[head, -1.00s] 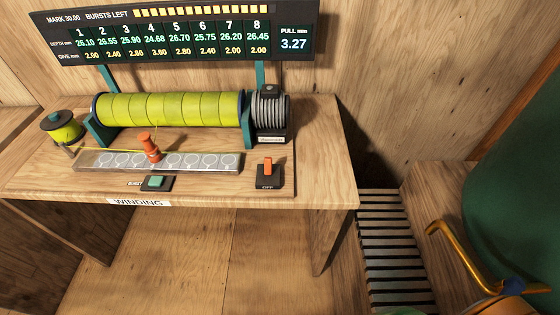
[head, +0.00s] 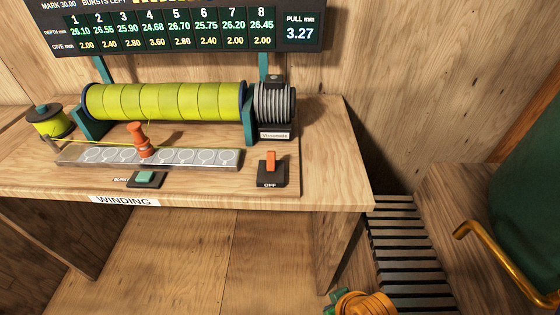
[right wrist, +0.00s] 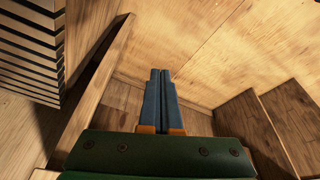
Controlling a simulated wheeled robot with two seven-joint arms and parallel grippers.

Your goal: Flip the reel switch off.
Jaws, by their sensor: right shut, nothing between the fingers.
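The reel switch (head: 271,165) is an orange lever on a black base at the front right of the bench. White "OFF" lettering is on the base in front of the lever. The lever stands up, leaning slightly toward the back, away from the lettering. My right gripper (right wrist: 160,74) shows in the right wrist view as two blue fingers, closed together and empty. It touches nothing there, and the switch is not in that view. In the head view only an orange and green part, apparently of my right arm, shows at the bottom edge. My left gripper is in neither view.
A yellow-green line drum (head: 165,102) with a grey motor (head: 274,105) stands behind the switch. An orange peg (head: 139,138) stands on the metal strip (head: 215,158), with a green button (head: 146,177) in front. Slatted boards (head: 405,245) lie right of the bench.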

